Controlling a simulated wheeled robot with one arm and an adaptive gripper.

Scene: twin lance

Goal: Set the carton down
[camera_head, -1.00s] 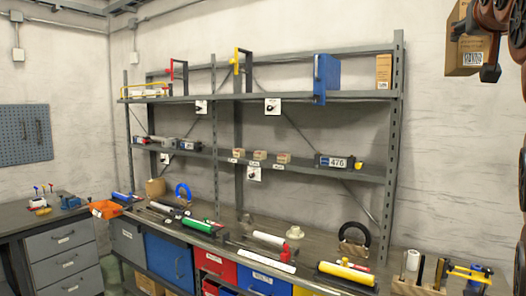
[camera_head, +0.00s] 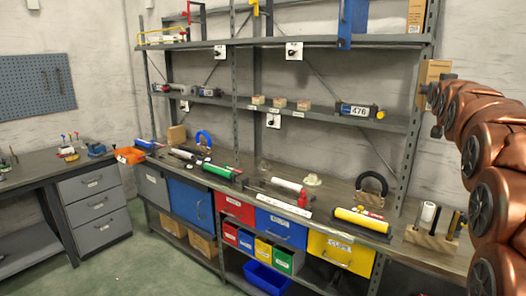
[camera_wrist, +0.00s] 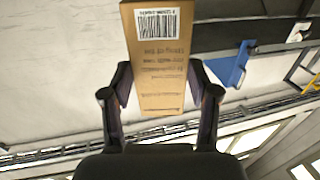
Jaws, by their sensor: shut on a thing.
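The carton (camera_wrist: 158,50) is a tan cardboard box with a barcode and printed lines on its face. In the wrist view my gripper (camera_wrist: 161,84) is shut on it, one finger at each side of its lower part. In the head view the held carton (camera_head: 432,76) is in the air at the right, overlapping the rack's right post, between the heights of the top and middle shelves. My gripper (camera_head: 437,92) is partly hidden there by my copper arm. Nothing visible touches the carton from below.
Another tan carton (camera_head: 416,16) stands at the right end of the top shelf (camera_head: 290,43), near a blue case (camera_head: 351,22). The middle shelf (camera_head: 330,119) holds a device marked 476.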

